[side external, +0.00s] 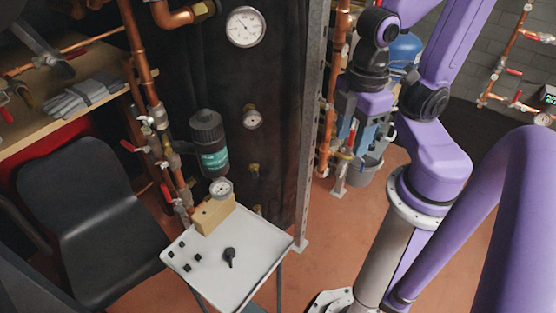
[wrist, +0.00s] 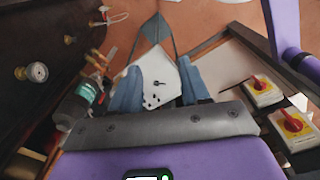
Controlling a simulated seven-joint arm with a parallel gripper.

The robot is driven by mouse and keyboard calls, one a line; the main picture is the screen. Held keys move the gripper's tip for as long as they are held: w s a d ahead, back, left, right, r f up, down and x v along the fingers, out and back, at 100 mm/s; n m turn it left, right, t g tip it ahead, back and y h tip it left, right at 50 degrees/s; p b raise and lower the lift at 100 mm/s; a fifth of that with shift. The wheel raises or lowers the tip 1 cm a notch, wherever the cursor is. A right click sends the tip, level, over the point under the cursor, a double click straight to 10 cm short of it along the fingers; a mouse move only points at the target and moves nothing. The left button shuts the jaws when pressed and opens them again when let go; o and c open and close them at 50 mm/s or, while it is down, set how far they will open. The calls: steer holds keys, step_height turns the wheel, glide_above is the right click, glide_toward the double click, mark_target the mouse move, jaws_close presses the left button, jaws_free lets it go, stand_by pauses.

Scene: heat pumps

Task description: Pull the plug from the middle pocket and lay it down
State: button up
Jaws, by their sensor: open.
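A small black plug-like piece with a round head and short stem (side external: 229,255) is on the white tray table (side external: 252,283), right of centre. It also shows in the wrist view (wrist: 159,84). Several small dark squares (side external: 184,267) are at the tray's left; I cannot tell whether they are pockets or loose pieces, or whether the black piece sits in a pocket. My gripper (wrist: 157,68) is open and empty, with its two blue fingers spread on either side of the tray in the wrist view. It is well away from the black piece, up and to the right in the side view.
A wooden block (side external: 214,214) stands at the tray's back edge, with a small gauge (side external: 221,188) just above. A dark pump with a green label (side external: 209,143) and copper pipes with red-handled valves are behind. A black chair (side external: 88,225) stands left. The tray front is clear.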

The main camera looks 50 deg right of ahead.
steer(key=w+a+r+m+t+y, duration=0.1)
steer(key=w+r+m+y, duration=0.15)
steer(key=w+m, duration=0.7)
steer(key=w+r+m+y, duration=0.1)
steer(key=w+m+y, duration=0.3)
steer(key=w, duration=1.1)
steer(key=w+d+m+t+h, duration=0.15)
steer(key=d+m+t, duration=0.25)
steer(key=d, duration=0.5)
steer(key=w+d+m+t+h, duration=0.1)
steer(key=w+d+m+t, duration=0.3)
steer(key=d, duration=0.6)
glide_toward(255, 171)
steer(key=shift+m+t, duration=0.3)
steer(key=shift+m, duration=0.15)
steer(key=shift+s+f+x, duration=0.2)
steer(key=shift+f+x, duration=0.05)
steer(key=shift+x, duration=1.15)
steer(key=shift+s+f+x, duration=0.2)
steer(key=shift+x, duration=1.15)
steer(key=shift+s+f+x, duration=0.2)
steer(key=shift+f+x, duration=0.05)
steer(key=shift+x, duration=1.15)
steer(key=shift+a, duration=0.1)
